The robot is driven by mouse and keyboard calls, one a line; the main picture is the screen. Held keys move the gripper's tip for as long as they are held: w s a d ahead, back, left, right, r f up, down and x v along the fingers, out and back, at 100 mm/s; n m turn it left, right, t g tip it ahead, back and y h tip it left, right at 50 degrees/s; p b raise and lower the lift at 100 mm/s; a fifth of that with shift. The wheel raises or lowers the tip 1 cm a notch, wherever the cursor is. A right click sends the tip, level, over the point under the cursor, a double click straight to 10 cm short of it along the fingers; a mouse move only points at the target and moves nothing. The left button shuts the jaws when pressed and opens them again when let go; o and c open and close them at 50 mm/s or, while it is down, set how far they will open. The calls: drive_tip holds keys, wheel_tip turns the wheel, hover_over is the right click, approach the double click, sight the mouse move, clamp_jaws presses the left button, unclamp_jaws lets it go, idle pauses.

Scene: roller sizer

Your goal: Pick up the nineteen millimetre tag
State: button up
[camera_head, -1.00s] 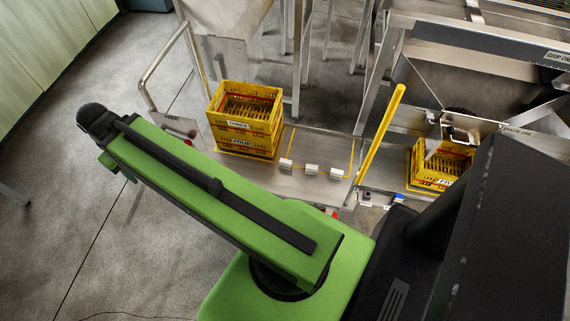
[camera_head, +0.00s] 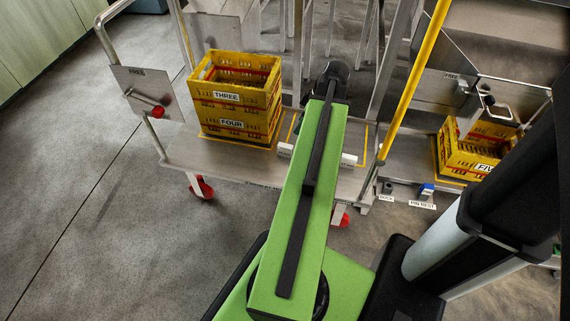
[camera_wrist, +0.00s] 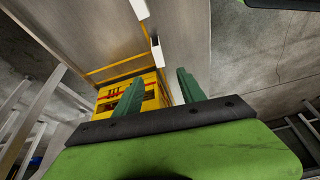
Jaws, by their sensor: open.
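Small white tags stand on the trolley's metal deck. In the head view one tag (camera_head: 285,149) shows left of my arm and another tag (camera_head: 349,159) right of it; my arm covers the deck between them. White tags also show in the wrist view, one at the top (camera_wrist: 140,9) and one (camera_wrist: 157,52) beyond my fingers. Their markings are too small to read, so I cannot tell which is the nineteen millimetre one. My gripper (camera_wrist: 159,90) has its two green fingers apart with nothing held between them. In the head view its fingers are hidden behind the arm's end.
Stacked yellow crates (camera_head: 236,124), labelled THREE and FOUR, stand on the deck (camera_head: 190,150) left of the tags. A yellow post (camera_head: 415,80) rises at the right. Another yellow crate (camera_head: 470,160) sits farther right. Open floor lies at the left.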

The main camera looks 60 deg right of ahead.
sight(287, 146)
drive_tip(key=b+x, duration=0.3)
drive_tip(key=x, duration=0.1)
drive_tip(key=b+x, duration=0.4)
drive_tip(key=s+b+x, duration=0.1)
drive_tip(key=b+x, duration=0.3)
drive_tip(key=shift+d+f, duration=0.25)
drive_tip(key=shift+d, duration=0.05)
drive_tip(key=shift+w+f, duration=0.1)
drive_tip(key=shift+w, duration=0.05)
drive_tip(key=shift+a, duration=0.1)
drive_tip(key=b+x, duration=0.5)
drive_tip(key=shift+w, duration=0.15)
drive_tip(key=shift+a, duration=0.1)
drive_tip(key=shift+c, duration=0.2)
clamp_jaws()
